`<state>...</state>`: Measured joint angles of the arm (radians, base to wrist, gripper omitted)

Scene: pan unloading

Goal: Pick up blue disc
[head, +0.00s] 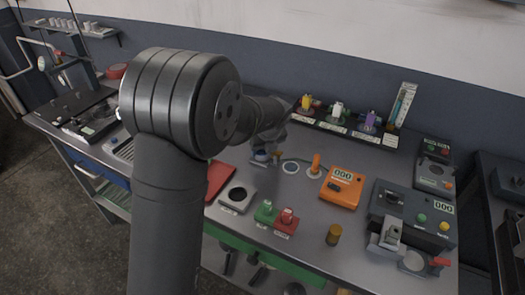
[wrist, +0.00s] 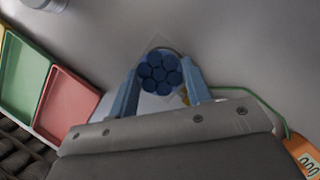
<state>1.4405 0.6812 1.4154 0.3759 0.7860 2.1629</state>
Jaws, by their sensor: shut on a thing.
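The blue disc (wrist: 158,73) is a dark blue piece with several round lobes, seen end-on in the wrist view. My gripper (wrist: 160,78) has one finger on each side of it and is shut on it. A pale, square-cornered plate or pan shows around and below the blue piece; I cannot tell whether the piece touches it. In the head view my gripper (head: 265,155) is low over the bench, partly hidden by my own arm, and the blue piece is too small to make out clearly.
Green (head: 266,211) and red (head: 286,220) blocks sit in front. The wrist view shows a green tray (wrist: 22,77) and a red tray (wrist: 66,103) at left.

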